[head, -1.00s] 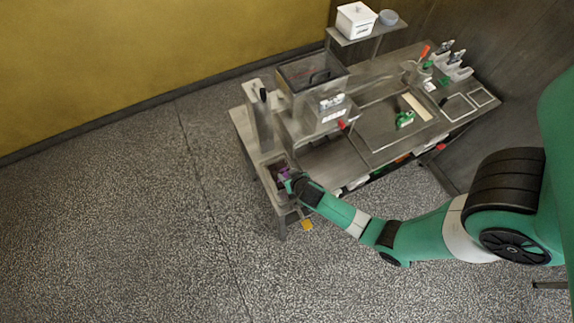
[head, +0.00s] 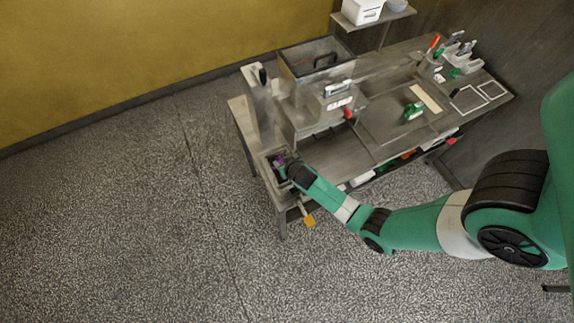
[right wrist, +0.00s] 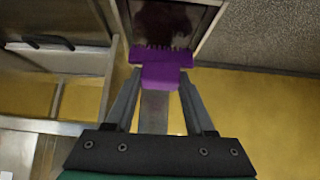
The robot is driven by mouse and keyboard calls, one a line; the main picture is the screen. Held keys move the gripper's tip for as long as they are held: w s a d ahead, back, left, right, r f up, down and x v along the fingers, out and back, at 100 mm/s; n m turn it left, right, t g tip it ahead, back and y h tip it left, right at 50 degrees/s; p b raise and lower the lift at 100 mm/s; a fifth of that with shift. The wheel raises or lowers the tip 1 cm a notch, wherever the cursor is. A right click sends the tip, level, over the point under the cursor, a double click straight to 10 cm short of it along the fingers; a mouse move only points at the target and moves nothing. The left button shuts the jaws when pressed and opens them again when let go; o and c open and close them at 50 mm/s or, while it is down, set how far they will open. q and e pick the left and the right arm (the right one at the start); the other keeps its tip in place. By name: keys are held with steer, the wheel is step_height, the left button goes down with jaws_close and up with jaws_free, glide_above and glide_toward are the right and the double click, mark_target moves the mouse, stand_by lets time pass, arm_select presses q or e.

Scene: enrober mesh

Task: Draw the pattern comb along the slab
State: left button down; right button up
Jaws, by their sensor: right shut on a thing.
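The purple pattern comb (right wrist: 160,60) is held crosswise between the fingers of my right gripper (right wrist: 160,82). Its short teeth point at a dark brown surface, which looks like the slab (right wrist: 163,22), in a metal-rimmed recess. I cannot tell whether the teeth touch it. In the head view a little purple of the comb (head: 279,160) shows at the tip of my right gripper (head: 282,168), over the recess at the bench's near left end. My arm and hand hide most of the slab there. My left gripper is not in view.
A post (head: 260,105) and a metal tank (head: 316,68) stand just behind the recess. A yellow tag (head: 309,221) hangs at the bench front. A green object (head: 414,110) and a pale strip (head: 426,98) lie farther right on the bench.

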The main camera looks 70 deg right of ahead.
steer(key=w+d+b, duration=0.2)
steer(key=w+d, duration=0.1)
steer(key=shift+f, duration=0.2)
steer(key=shift+w+d+r, duration=0.1)
steer(key=shift+w+d, duration=0.3)
steer(key=shift+f+b, duration=0.35)
steer(key=shift+b, duration=0.25)
stand_by(0.5)
steer(key=shift+s+a+p, duration=0.35)
stand_by(0.6)
steer(key=shift+s+a, duration=0.1)
steer(key=shift+s, duration=0.05)
steer(key=shift+s+a+p, duration=0.45)
steer(key=shift+s+a, duration=0.1)
steer(key=shift+a, duration=0.05)
stand_by(0.5)
steer(key=shift+s+a+f, duration=0.1)
steer(key=shift+s, duration=0.05)
steer(key=shift+s+a, duration=0.2)
